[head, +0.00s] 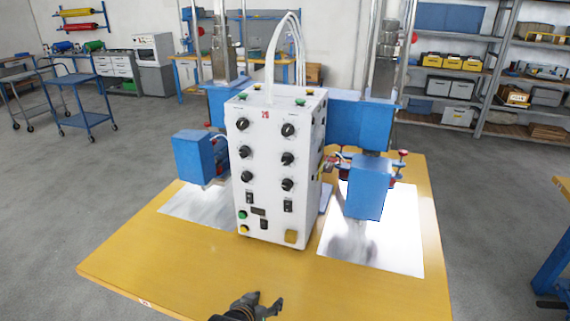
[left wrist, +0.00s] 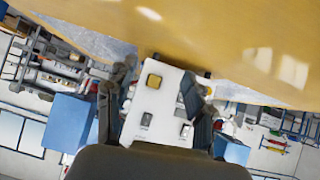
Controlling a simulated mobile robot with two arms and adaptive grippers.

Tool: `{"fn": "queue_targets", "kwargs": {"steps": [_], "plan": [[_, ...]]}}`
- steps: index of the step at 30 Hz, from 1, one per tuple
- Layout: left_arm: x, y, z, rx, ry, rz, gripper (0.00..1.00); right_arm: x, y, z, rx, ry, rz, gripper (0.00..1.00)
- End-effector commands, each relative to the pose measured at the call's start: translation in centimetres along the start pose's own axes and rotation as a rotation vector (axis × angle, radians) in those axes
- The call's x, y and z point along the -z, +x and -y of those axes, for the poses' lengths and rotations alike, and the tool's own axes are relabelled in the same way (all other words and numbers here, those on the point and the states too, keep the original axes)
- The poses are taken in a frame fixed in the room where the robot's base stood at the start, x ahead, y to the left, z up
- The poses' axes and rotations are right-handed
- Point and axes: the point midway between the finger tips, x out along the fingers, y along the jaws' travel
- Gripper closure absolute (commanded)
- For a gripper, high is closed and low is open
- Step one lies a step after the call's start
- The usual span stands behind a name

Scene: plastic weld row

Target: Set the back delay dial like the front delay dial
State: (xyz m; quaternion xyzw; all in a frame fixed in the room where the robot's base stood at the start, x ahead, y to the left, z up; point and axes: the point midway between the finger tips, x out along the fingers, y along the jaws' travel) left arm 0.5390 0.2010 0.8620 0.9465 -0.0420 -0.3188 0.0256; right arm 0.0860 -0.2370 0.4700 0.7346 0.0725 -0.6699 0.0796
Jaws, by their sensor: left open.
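A white control box (head: 270,150) stands on the yellow table. Its face has two columns of black dials. The left column has a top dial (head: 242,124), a middle dial (head: 245,152) and a low dial (head: 247,177). The right column has a top dial (head: 288,130), a middle dial (head: 287,158) and a low dial (head: 288,184). Labels are too small to read, so I cannot tell which are the delay dials or their exact settings. My left gripper (head: 263,303) is open and empty, low in front of the box. Its fingers (left wrist: 157,77) frame the box's lower face in the left wrist view.
Below the dials are switches, a green button (head: 242,215) and a yellow square (head: 291,237). Blue machine heads (head: 369,186) flank the box above pale plates (head: 400,235). The table front (head: 330,295) is clear. Cables rise from the box top.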

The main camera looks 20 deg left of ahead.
Motion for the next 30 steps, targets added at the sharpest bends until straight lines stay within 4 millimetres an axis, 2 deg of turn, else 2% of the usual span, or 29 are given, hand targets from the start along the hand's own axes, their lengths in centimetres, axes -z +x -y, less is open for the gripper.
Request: {"fn": "queue_targets", "kwargs": {"steps": [1, 5, 6, 9, 12, 15, 19, 30], "plan": [[3.6, -0.2, 0.1, -0.001, -0.014, -0.073, 0.47, 0.1, -0.1, 0.3, 0.004, 0.002, -0.001, 0.6], [13.8, -1.9, 0.5, -0.005, -0.056, -0.291, 0.47, 0.2, -0.1, 0.8, 0.009, 0.004, -0.002, 0.6], [17.1, -2.8, 0.7, -0.008, -0.072, -0.366, 0.47, 0.2, -0.1, 0.8, 0.009, 0.004, -0.002, 0.6], [23.6, -5.4, 1.2, -0.01, -0.101, -0.518, 0.47, 0.2, -0.2, 0.7, 0.009, 0.004, -0.002, 0.6], [27.3, -7.3, 1.6, -0.011, -0.119, -0.61, 0.47, 0.2, -0.2, 0.7, 0.008, 0.004, -0.002, 0.6], [28.9, -8.1, 1.8, -0.012, -0.128, -0.65, 0.47, 0.1, -0.2, 0.6, 0.007, 0.003, -0.002, 0.6], [29.7, -7.4, 1.8, -0.012, -0.129, -0.654, 0.47, 0.1, -0.6, 0.3, 0.004, 0.002, -0.001, 0.6], [33.6, -2.3, 2.0, -0.012, -0.128, -0.651, 0.47, 0.2, -2.0, 0.0, 0.0, 0.0, 0.0, 0.6]]}}
